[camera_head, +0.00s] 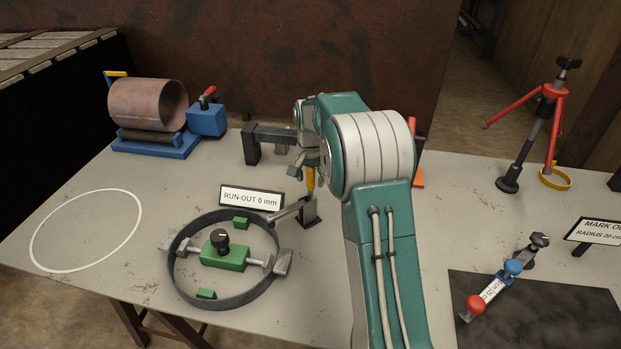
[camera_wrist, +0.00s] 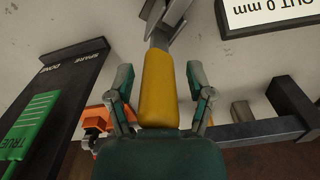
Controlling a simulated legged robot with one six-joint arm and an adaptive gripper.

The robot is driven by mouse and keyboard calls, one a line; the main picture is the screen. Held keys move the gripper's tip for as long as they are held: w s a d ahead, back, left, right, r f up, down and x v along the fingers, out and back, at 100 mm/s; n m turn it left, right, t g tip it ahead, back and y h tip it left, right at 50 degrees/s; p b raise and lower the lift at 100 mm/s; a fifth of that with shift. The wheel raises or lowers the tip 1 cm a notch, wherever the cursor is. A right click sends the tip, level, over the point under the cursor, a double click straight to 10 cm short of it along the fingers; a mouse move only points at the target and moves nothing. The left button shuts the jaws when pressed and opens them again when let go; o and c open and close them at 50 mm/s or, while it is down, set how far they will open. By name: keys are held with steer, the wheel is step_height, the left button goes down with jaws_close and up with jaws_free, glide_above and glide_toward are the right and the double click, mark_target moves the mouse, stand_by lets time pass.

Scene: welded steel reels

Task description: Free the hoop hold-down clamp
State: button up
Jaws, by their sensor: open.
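The hold-down clamp (camera_head: 309,212) stands on the table at the right of the dark steel hoop (camera_head: 175,277). Its metal bar reaches left to the hoop's rim; whether it presses on the rim is hard to tell. Its yellow handle (camera_head: 311,180) points up, and it also shows in the wrist view (camera_wrist: 160,95). My gripper (camera_wrist: 160,72) is open, with one finger on each side of the handle and a small gap visible on both sides. In the head view my gripper (camera_head: 307,172) is over the clamp, partly hidden by my arm.
A green spreader (camera_head: 224,259) with a black knob sits inside the hoop. A "RUN-OUT 0 mm" sign (camera_head: 251,199) stands behind it. A dark bar stand (camera_head: 262,138) is close behind my gripper. A dark board (camera_wrist: 70,100) and orange object (camera_wrist: 97,120) lie near it.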

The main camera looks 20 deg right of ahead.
jaws_close()
steer(key=shift+w+d+f+g+y, duration=0.1)
steer(key=shift+d+f+g+y, duration=0.05)
steer(key=shift+d+y, duration=0.55)
steer(key=shift+w+d+f+g+y, duration=0.1)
steer(key=shift+d+g+y, duration=0.2)
steer(key=shift+y, duration=0.6)
steer(key=shift+w+d+f+g+y, duration=0.1)
steer(key=shift+d+f+y, duration=0.05)
steer(key=shift+d+y, duration=0.55)
steer(key=shift+a, duration=0.1)
jaws_free()
steer(key=shift+r, duration=0.1)
